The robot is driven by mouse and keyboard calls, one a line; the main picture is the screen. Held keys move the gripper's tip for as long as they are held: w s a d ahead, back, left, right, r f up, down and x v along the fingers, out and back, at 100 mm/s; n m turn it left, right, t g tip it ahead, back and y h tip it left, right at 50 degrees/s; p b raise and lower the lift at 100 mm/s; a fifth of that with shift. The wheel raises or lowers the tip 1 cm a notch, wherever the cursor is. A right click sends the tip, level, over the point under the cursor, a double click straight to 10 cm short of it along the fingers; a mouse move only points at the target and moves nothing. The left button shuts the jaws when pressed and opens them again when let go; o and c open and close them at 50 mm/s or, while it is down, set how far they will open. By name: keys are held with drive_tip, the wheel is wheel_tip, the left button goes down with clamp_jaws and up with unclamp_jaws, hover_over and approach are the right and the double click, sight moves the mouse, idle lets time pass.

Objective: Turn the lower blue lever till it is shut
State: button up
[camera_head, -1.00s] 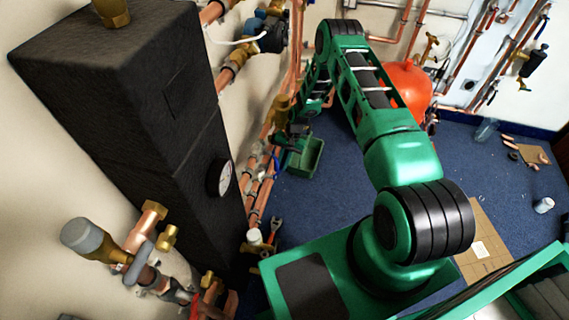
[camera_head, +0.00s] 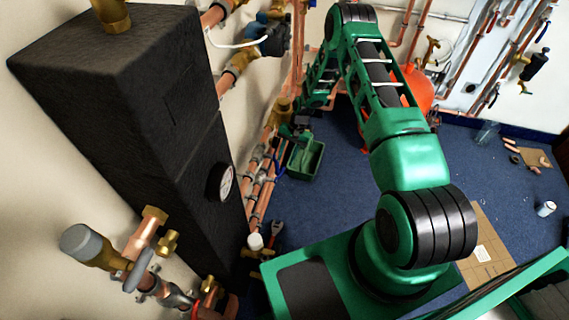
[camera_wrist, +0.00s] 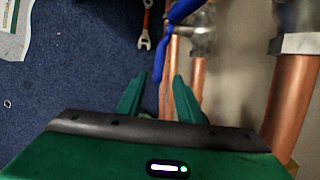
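A blue lever (camera_wrist: 158,62) hangs from a metal valve (camera_wrist: 203,38) on a copper pipe in the wrist view. Its free end points toward my gripper (camera_wrist: 158,78). My gripper is open, with one green finger on each side of the lever's end in the picture; I cannot tell whether they touch it. In the head view the blue lever (camera_head: 278,163) shows small beside the copper pipes, just below my gripper (camera_head: 288,133), whose fingers are too small to make out there.
Copper pipes (camera_wrist: 289,108) run close along the wall on the right in the wrist view. A wrench (camera_wrist: 145,38) lies on the blue floor. A black tank with a gauge (camera_head: 221,181) stands at left in the head view. A green crate (camera_head: 316,165) is near the pipes.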

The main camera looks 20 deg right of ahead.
drive_tip(key=shift+v, duration=1.3)
drive_tip(key=shift+w, duration=0.1)
drive_tip(key=shift+c, duration=0.5)
